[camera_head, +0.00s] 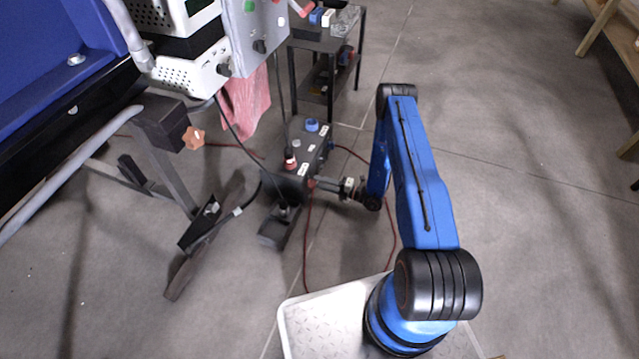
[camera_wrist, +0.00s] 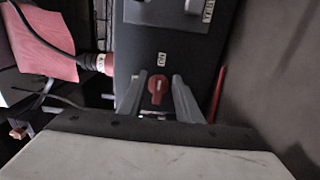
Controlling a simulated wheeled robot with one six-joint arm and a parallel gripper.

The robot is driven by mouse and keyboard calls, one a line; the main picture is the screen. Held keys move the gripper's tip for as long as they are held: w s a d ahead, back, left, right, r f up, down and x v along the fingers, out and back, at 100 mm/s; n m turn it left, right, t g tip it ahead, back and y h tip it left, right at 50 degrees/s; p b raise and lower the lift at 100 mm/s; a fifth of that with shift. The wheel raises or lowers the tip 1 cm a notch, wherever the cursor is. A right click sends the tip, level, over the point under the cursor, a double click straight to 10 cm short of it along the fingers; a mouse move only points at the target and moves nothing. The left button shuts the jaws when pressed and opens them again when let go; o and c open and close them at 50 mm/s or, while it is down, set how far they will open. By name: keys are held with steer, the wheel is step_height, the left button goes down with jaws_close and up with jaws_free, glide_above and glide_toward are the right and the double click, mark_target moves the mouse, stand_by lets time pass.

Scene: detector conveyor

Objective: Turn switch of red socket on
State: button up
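The red rotary switch (camera_wrist: 157,89) sits on the side face of a dark grey socket box (camera_wrist: 147,52), below a small white label. In the wrist view my gripper (camera_wrist: 159,82) has its two grey fingers on either side of the red switch knob, with a visible space between them. Whether the fingers touch the knob cannot be told. A red plug (camera_wrist: 103,64) with a dark cable is at the box's left side. In the head view the socket box (camera_head: 305,150) stands low near the floor, and my gripper (camera_head: 322,184) reaches its right side; the switch is hidden there.
A black shelf (camera_head: 327,50) with small items stands behind the box. A pink cloth (camera_head: 246,103) hangs to its left, beside a metal stand with an orange knob (camera_head: 193,138). Red cables lie on the floor around the box.

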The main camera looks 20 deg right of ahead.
steer(key=v, duration=1.6)
steer(key=shift+s+d, duration=0.25)
steer(key=shift+d, duration=0.1)
steer(key=shift+r, duration=0.1)
